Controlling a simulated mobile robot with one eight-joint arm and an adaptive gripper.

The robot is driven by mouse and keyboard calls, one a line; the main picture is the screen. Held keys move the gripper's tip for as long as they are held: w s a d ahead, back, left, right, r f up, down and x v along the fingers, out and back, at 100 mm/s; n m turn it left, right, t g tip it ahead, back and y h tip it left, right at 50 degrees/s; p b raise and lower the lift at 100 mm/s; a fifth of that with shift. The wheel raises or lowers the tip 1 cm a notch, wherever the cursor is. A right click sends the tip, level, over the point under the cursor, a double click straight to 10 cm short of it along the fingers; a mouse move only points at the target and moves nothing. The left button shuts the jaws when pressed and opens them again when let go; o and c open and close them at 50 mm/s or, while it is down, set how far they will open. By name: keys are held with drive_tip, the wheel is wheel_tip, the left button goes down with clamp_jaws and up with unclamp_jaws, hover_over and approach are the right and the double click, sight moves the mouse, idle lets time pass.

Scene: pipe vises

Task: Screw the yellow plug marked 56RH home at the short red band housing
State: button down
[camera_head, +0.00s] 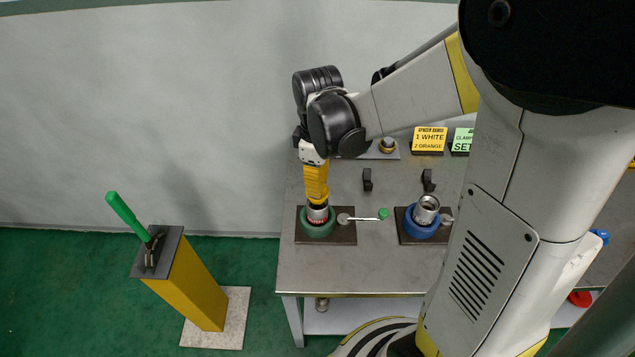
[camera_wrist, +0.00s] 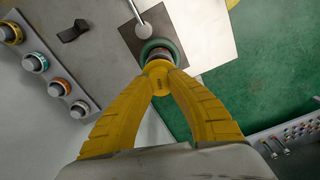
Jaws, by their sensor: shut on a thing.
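My gripper (camera_head: 317,199) points down over the green-ringed vise on the table, with its yellow fingers closed. In the wrist view my gripper (camera_wrist: 158,82) is shut on the yellow plug (camera_wrist: 158,68), whose marking I cannot read. Directly below it a metal housing with a red band (camera_head: 318,213) stands upright in the green vise (camera_head: 319,229). The plug is at the housing's mouth; how deep it sits is hidden by the fingers. In the wrist view the green vise ring (camera_wrist: 168,44) surrounds the housing behind the plug.
A second open housing (camera_head: 427,209) stands in a blue vise (camera_head: 421,229) to the right. A green-knobbed handle (camera_head: 383,213) lies between the vises. The wrist view shows a rack of several banded plugs (camera_wrist: 59,87). A yellow post (camera_head: 194,290) stands left of the table.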

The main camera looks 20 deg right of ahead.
drive_tip(key=shift+f+b, duration=1.4)
drive_tip(key=shift+f, duration=0.2)
idle(0.9)
drive_tip(key=c, duration=1.3)
unclamp_jaws()
wheel_tip(320, 180, up, 12)
drive_tip(key=shift+s+r+m, duration=0.2)
drive_tip(key=shift+s+m, duration=0.2)
drive_tip(key=s+m+t, duration=0.3)
drive_tip(key=s+m, duration=0.1)
drive_tip(key=s+m+t, duration=0.4)
drive_tip(key=s+m, duration=0.1)
drive_tip(key=shift+r+m, duration=0.15)
drive_tip(key=shift+m, duration=0.15)
